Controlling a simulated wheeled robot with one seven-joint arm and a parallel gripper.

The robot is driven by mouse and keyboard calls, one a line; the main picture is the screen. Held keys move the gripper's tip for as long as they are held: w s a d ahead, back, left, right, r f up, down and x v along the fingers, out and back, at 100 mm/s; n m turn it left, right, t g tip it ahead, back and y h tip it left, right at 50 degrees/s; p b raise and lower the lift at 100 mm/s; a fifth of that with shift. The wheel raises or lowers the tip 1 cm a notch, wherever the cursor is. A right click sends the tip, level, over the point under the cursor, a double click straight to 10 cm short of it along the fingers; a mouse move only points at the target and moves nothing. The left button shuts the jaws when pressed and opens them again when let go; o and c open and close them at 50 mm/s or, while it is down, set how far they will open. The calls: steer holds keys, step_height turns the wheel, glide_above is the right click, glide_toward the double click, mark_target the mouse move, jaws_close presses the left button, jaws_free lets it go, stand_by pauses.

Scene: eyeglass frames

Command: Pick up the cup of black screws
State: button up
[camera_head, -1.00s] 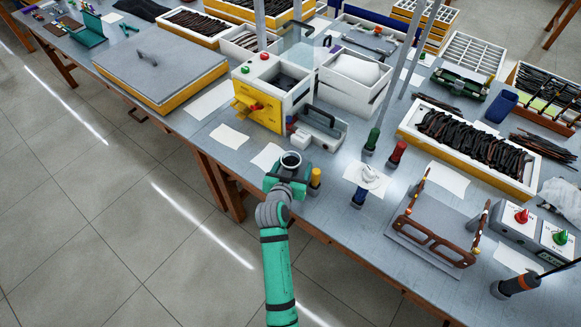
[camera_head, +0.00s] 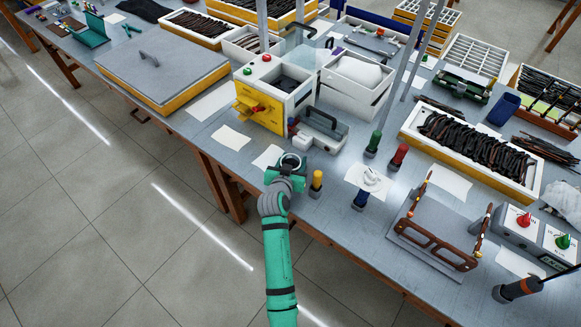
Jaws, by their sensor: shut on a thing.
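My gripper (camera_head: 293,163) is at the front edge of the table, at the end of my green arm. It is shut on a small round cup (camera_head: 290,159), whose pale rim and dark inside show from above. The cup looks upright. My gripper and wrist hide most of its sides and its base. The screws inside are too small to make out, and I cannot tell whether the cup touches the table.
A yellow-topped holder (camera_head: 317,181) stands close on the right. A white device (camera_head: 321,130) and a yellow-fronted box (camera_head: 262,105) stand behind. Paper sheets lie nearby.

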steer(key=shift+d, duration=0.3)
steer(key=shift+d+r, duration=0.15)
steer(key=shift+r, duration=0.1)
step_height(320, 180, up, 10)
steer(key=shift+f, duration=0.2)
